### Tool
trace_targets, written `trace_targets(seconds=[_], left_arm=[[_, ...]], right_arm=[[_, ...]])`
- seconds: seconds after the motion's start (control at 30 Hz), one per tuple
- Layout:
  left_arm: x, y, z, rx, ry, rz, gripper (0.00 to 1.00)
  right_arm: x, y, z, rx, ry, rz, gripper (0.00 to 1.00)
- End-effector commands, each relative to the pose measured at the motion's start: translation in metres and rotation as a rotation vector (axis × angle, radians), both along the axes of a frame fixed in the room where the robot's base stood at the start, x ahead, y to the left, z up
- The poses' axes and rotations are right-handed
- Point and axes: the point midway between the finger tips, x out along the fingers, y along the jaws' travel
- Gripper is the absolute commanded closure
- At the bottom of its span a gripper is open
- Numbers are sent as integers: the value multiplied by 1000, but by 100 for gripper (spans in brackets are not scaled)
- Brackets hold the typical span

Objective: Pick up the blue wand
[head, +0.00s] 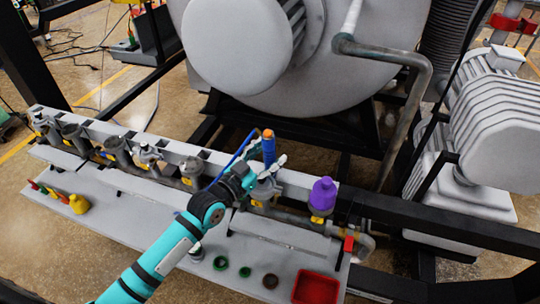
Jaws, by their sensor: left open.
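The blue wand (269,151) stands upright with an orange tip, above a grey valve fitting on the pipe rail near the middle of the head view. My left gripper (263,166) is open right at the wand, at the end of my teal arm coming from the lower left. Its fingers overlap the lower part of the wand in the picture. I cannot tell whether they touch it. The wand's lower end is hidden by the gripper and the fitting. My right gripper is not in view.
A purple fitting (322,195) stands to the right on the rail. A red tray (317,287) and several small rings lie on the grey shelf (258,248). Several grey valves line the rail to the left. The large furnace body (330,90) stands behind.

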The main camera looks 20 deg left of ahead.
Motion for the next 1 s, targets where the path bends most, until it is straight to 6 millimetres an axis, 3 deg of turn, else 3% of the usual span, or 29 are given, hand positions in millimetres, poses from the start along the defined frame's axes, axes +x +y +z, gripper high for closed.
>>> trace_targets(seconds=[0.3, 0.77, 1.0], left_arm=[[8, -3, -1, -1, 0, 0, 41], [7, -3, -1, -1, 0, 0, 100], [7, -3, 0, -2, -1, 0, 100]], right_arm=[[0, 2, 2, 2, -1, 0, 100], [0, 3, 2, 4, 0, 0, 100], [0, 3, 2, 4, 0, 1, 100]])
